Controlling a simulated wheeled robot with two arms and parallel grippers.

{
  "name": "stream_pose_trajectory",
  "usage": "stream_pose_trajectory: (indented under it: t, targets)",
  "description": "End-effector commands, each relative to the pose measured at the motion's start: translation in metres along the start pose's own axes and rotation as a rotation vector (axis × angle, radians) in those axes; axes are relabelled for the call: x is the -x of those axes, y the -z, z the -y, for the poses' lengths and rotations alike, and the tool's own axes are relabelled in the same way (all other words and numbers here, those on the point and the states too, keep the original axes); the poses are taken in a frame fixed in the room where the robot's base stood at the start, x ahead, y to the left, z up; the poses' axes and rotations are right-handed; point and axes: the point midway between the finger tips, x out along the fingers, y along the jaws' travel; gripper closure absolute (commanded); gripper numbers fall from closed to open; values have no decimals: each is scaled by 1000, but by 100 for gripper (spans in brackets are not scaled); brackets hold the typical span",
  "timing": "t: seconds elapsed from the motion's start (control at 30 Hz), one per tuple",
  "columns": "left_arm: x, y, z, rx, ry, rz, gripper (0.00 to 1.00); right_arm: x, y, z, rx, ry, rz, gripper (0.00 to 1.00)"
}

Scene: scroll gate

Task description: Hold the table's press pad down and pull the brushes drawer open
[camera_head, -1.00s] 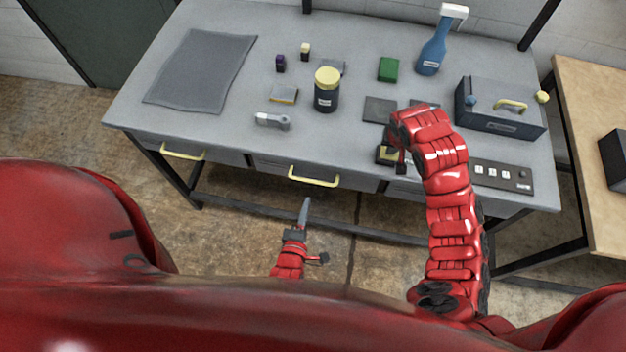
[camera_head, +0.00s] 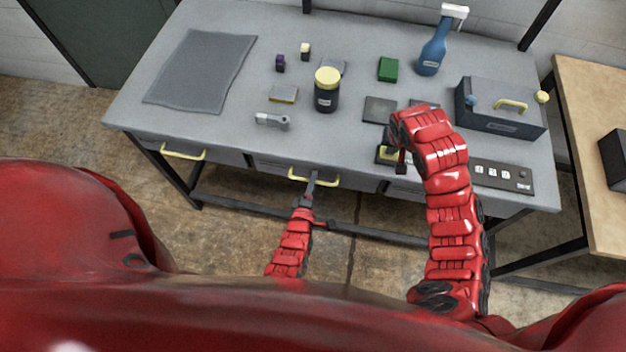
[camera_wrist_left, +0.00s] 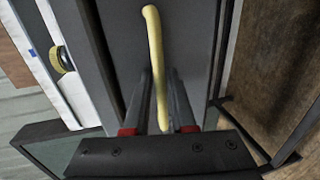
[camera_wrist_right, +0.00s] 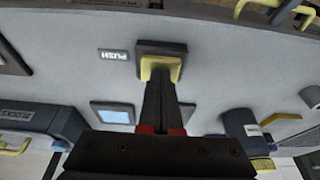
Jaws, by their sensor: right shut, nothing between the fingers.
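The middle drawer (camera_head: 275,167) has a yellow bar handle (camera_head: 325,181) and looks closed; its label is too small to read. My left gripper (camera_head: 313,177) is at this handle. In the left wrist view the handle (camera_wrist_left: 154,40) runs between the two open fingers (camera_wrist_left: 160,95), with a gap visible beside it. The press pad (camera_wrist_right: 174,49), a dark block with a yellow part beside a PUSH label, is at the table's front edge. My right gripper (camera_wrist_right: 160,84) is shut and empty, its tips at the yellow part; firm contact cannot be judged. My right arm partly hides the pad in the head view.
Another drawer with a yellow handle (camera_head: 184,154) is at the left. The floor before the drawers is free.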

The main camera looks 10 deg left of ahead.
Motion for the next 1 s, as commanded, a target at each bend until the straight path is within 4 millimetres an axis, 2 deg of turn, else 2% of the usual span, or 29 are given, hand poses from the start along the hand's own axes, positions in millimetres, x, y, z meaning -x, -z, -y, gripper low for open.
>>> stream_pose_trajectory:
  t: [0.03, 0.1, 1.0]
  targets:
    - [0, 0, 0, 0, 0, 0, 87, -1, -1, 0, 0, 0, 4, 100]
    - [0, 0, 0, 0, 0, 0, 100, -1, -1, 0, 0, 0, 4, 100]
    - [0, 0, 0, 0, -1, 0, 100, -1, -1, 0, 0, 0, 2, 100]
